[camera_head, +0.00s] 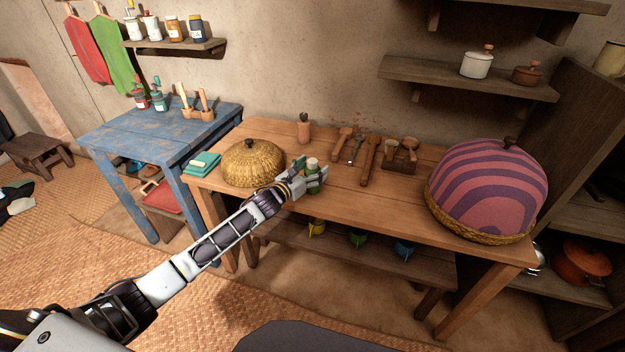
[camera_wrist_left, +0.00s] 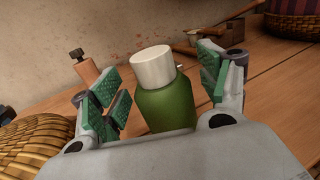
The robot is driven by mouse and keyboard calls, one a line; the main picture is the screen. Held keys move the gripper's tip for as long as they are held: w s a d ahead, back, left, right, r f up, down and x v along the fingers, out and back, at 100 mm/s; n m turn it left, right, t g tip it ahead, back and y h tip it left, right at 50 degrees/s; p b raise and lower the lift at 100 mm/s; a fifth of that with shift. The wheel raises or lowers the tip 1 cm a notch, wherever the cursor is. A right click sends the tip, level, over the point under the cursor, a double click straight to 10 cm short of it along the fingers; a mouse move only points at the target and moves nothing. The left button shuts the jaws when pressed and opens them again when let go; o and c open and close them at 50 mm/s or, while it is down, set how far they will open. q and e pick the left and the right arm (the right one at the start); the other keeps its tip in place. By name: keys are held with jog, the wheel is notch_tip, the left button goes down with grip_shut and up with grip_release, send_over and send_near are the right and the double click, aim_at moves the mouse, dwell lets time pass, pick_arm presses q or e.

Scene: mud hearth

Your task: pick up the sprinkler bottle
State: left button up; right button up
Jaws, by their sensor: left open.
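The sprinkler bottle appears to be the green bottle with a white cap (camera_wrist_left: 164,92), standing on the wooden table between the open fingers in the left wrist view. In the head view the bottle (camera_head: 312,178) is partly hidden by the gripper. My left gripper (camera_head: 311,180) is open around the bottle, with a finger on each side. In the left wrist view the green finger pads of my left gripper (camera_wrist_left: 160,95) show gaps to the bottle. The bottle's lower part is hidden by the gripper body. My right gripper is not in view.
A woven basket lid (camera_head: 252,164) stands left of the bottle. A large pink striped dome cover (camera_head: 490,187) stands at the table's right end. Bare tabletop (camera_head: 385,205) lies between bottle and dome.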

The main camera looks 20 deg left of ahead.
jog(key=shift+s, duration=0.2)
pick_arm(q)
jog(key=c, duration=1.2)
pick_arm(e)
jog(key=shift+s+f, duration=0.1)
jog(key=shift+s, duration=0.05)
pick_arm(q)
jog(key=shift+r, duration=0.1)
